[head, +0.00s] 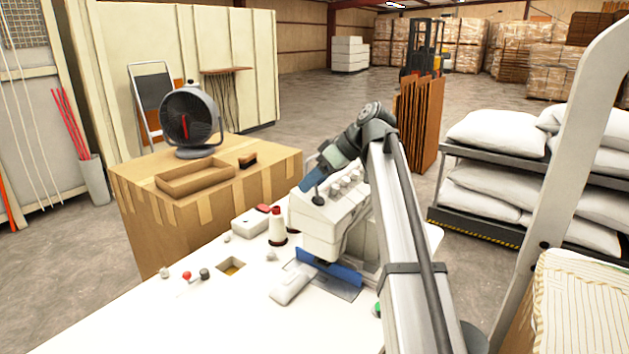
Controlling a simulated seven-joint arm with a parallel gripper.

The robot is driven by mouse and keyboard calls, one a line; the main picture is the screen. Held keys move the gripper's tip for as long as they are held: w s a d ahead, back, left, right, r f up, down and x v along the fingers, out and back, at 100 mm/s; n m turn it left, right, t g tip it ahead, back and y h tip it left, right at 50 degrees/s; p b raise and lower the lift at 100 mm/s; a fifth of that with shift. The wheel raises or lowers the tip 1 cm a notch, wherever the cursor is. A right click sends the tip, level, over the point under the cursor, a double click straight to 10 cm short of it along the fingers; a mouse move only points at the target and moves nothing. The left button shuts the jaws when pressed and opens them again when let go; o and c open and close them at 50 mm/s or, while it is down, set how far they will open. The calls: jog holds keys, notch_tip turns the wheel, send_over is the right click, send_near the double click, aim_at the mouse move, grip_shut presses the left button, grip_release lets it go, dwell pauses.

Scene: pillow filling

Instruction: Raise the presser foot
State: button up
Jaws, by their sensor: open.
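The white sewing machine (326,222) stands on the white work table (200,315). Several knobs run along the top of its head, and a dark round knob shows at its upper left. A blue strip (335,272) lies across the bed beneath the head. The presser foot and its lever are too small and shaded to make out. My gripper's fingers are hidden there.
A white thread cone (277,228), a pale block (293,284) and red and black buttons (195,275) are on the table. A cardboard box (210,195) with a fan (190,120) stands behind left. Pillows (495,133) fill a rack at right.

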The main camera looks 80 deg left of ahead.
jog(key=v, duration=1.3)
jog(key=shift+w+r, duration=0.25)
jog(key=shift+r, duration=0.05)
jog(key=shift+d, duration=0.1)
